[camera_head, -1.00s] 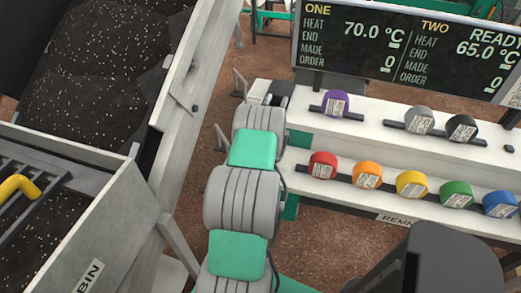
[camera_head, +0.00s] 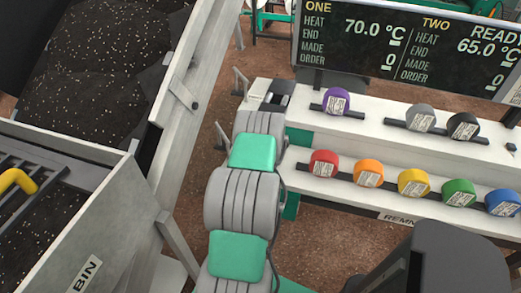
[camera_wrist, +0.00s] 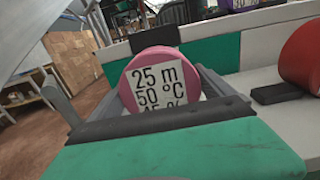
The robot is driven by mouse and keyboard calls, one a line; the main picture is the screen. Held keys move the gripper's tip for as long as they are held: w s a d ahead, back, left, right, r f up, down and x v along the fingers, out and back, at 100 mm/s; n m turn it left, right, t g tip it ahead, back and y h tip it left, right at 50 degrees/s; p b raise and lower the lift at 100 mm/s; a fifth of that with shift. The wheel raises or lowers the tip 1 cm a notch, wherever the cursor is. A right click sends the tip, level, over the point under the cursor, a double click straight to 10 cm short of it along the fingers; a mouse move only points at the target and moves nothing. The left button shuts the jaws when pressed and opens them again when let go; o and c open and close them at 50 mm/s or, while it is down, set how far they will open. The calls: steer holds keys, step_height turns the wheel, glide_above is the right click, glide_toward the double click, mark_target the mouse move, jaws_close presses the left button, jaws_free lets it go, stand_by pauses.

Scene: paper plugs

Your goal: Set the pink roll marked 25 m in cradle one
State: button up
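The pink roll (camera_wrist: 150,75) shows in the wrist view, its white label facing me with "25 m" and "50 °C" readable. My gripper (camera_wrist: 160,80) has one dark finger close along each side of the roll and looks shut on it. The roll's lower part is hidden behind the gripper's dark bar. In the head view my gripper (camera_head: 276,93) is at the left end of the white shelves, and my arm hides the roll. I cannot clearly make out cradle one; a grey upright paddle (camera_wrist: 60,102) stands left of the gripper.
A red roll (camera_head: 323,163) and several other coloured rolls lie on the lower shelf; a purple roll (camera_head: 336,101) is on the upper shelf. The display board (camera_head: 405,48) stands behind. A bin (camera_head: 95,240) of dark material is at the left, close to my arm.

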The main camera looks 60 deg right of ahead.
steer(key=shift+o, duration=0.6)
steer(key=shift+s+a+f, duration=0.1)
steer(key=shift+a+f, duration=0.1)
steer(key=shift+f, duration=0.25)
steer(key=shift+a+f, duration=0.2)
steer(key=shift+f, duration=0.25)
steer(key=shift+r, duration=0.15)
steer(key=shift+r+p, duration=0.35)
steer(key=shift+p, duration=0.25)
steer(key=shift+f, duration=0.1)
steer(key=a, duration=0.2)
steer(key=a+b, duration=0.2)
steer(key=a, duration=0.1)
steer(key=shift+s+a+r, duration=0.3)
steer(key=shift+s+a, duration=0.05)
steer(key=shift+s+a+r, duration=0.15)
steer(key=shift+a+r, duration=0.05)
steer(key=shift+a, duration=0.3)
